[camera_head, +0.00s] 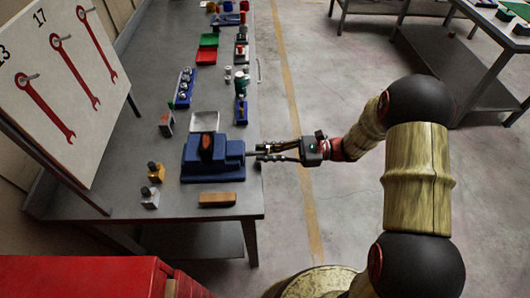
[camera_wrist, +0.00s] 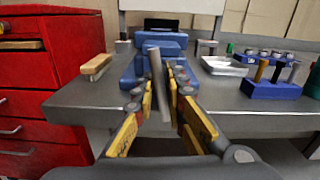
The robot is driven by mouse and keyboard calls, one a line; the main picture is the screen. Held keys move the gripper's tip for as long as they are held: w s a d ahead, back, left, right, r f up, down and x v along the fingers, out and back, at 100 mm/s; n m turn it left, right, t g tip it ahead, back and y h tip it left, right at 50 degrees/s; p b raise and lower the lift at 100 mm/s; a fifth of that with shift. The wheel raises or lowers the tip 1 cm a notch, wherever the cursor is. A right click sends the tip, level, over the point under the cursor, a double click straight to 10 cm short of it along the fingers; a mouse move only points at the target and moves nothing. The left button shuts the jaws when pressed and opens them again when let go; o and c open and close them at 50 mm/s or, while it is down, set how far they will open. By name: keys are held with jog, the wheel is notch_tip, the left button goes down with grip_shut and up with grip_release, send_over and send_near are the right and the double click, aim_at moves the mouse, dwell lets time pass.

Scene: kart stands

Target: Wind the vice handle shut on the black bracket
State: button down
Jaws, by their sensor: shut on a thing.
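The blue vice (camera_head: 228,172) stands on the grey workbench near its right edge; it shows straight ahead in the wrist view (camera_wrist: 127,78). A dark piece with some orange (camera_head: 207,146) stands up at the vice's top; I cannot tell surely that it is the black bracket, or how tightly the jaws meet it. The vice handle, a grey bar (camera_wrist: 157,82), stands nearly upright, slightly tilted, in front of the vice. My gripper (camera_head: 262,152) reaches in from the right at the bench edge. Its yellow-padded fingers (camera_wrist: 163,85) are shut on the handle.
A wooden-backed block (camera_head: 217,199) lies in front of the vice, and a pale tray (camera_head: 204,122) behind it. A blue rack (camera_head: 183,90) and small holders stand farther along the bench. A red cabinet (camera_head: 80,278) is at the near left.

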jog(key=c, duration=1.8)
grip_release()
jog(key=shift+d, duration=0.1)
jog(key=d, duration=1.2)
jog(key=shift+s, duration=0.15)
jog(key=shift+a, duration=0.1)
jog(key=shift+c, duration=0.5)
